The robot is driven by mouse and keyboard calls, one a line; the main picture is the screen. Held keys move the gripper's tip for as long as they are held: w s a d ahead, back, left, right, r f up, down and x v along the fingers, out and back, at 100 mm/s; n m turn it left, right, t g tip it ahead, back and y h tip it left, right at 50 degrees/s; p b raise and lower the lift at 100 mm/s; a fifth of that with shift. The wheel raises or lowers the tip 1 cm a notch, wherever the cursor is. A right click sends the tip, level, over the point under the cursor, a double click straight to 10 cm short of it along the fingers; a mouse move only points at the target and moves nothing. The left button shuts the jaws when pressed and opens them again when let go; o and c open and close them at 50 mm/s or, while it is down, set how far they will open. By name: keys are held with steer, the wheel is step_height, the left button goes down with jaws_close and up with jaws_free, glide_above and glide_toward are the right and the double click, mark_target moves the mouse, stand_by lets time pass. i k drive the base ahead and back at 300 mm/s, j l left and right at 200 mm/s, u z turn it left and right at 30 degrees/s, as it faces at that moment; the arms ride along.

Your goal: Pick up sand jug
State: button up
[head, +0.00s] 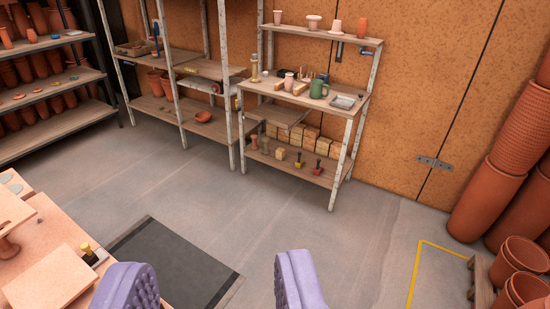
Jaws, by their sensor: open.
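My gripper (205,272) is open and empty at the bottom of the head view, its two purple ridged fingers wide apart above the floor. No object is between or touching them. I cannot tell for sure which vessel is the sand jug. On the workbench (358,108) across the room stand a small pinkish vessel (289,81), a tall tan object (254,68) and a green mug (319,89). On the shelf above it are a pale footed bowl (313,22), a pale vessel (335,26) and terracotta cups (362,28). All are far from my gripper.
A wooden worktable (60,235) with boards is close at lower left. A dark mat (170,262) lies on the floor. Racks with terracotta pots (155,83) stand at the back left. Large stacked pots (487,195) are at right, by a yellow floor line (414,275). The middle floor is clear.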

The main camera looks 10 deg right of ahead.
mark_target(316, 85)
steer(key=i+l+z, duration=0.15)
steer(key=i+z, duration=0.25)
steer(key=i, duration=0.45)
steer(key=i+j+z, duration=0.15)
steer(key=i+z, duration=0.25)
steer(key=i, duration=0.45)
steer(key=i+l, duration=0.15)
steer(key=i, duration=1.1)
steer(key=i+l, duration=0.1)
steer(key=i, duration=1.1)
steer(key=i+u, duration=0.1)
steer(key=i, duration=0.5)
steer(key=i+l, duration=0.15)
steer(key=i, duration=0.4)
steer(key=j+u, duration=0.05)
